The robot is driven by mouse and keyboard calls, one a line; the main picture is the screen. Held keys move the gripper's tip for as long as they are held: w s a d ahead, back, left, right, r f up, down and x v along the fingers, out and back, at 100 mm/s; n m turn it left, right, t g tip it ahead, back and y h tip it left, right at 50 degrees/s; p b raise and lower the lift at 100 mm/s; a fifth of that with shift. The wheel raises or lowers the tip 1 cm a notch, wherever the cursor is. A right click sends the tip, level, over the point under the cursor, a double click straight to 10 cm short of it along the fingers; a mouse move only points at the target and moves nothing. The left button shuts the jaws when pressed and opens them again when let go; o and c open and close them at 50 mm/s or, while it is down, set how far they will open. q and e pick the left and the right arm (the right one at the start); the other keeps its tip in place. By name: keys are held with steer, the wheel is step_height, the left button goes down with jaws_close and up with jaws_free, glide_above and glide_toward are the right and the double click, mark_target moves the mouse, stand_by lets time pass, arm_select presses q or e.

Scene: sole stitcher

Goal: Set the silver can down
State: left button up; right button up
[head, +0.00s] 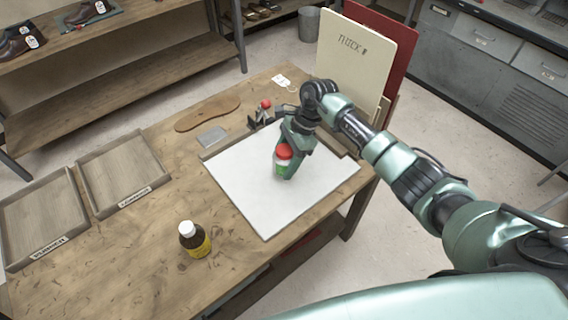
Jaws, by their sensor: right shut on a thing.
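My right gripper (287,166) reaches down over the white board (260,205) and is shut on a small can with a red top and a white and green side (281,166). The gripper covers part of it. The can looks upright, low over the board or on it; I cannot tell whether it touches. No plainly silver can shows apart from this one. My left gripper is not in view.
A brown bottle with a white cap (195,240) stands left of the board. Two wooden trays (148,195) lie at the left. A sole-shaped piece (208,113), a grey plate (212,137) and a red-knobbed tool (265,105) lie behind. Upright panels (350,75) stand at the back right.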

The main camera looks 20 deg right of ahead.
steer(key=shift+f, duration=1.3)
steer(key=o, duration=1.6)
steer(key=shift+o, duration=0.2)
steer(key=shift+r, duration=0.1)
